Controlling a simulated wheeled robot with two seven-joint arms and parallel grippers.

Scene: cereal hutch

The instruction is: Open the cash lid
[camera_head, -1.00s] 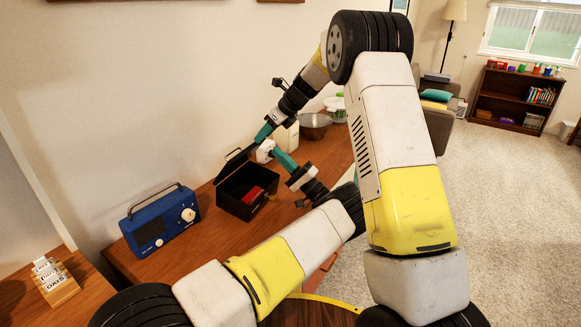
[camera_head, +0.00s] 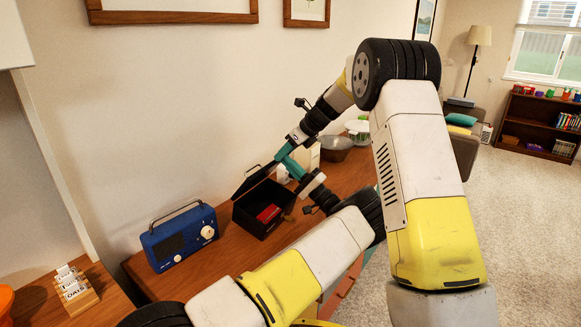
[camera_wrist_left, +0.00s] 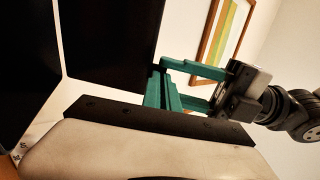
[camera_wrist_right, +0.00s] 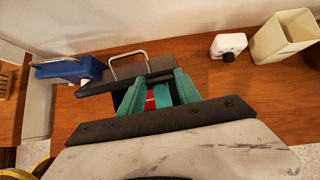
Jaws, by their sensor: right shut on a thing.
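The black cash box (camera_head: 262,226) stands on the wooden sideboard with its lid (camera_head: 252,181) raised on the wall side. Something red (camera_head: 268,213) lies inside. My right gripper (camera_head: 278,160) reaches down from above and is shut on the raised lid's edge; the right wrist view shows its teal fingers (camera_wrist_right: 157,88) at the dark lid with a metal handle (camera_wrist_right: 128,62). My left gripper (camera_head: 288,163) is close beside the right one, above the box. In the left wrist view its teal fingers (camera_wrist_left: 163,90) look shut together, near a black panel (camera_wrist_left: 110,40). The exact contact at the fingertips is partly hidden.
A blue radio (camera_head: 180,237) stands left of the box. My arms hide the sideboard's right part.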

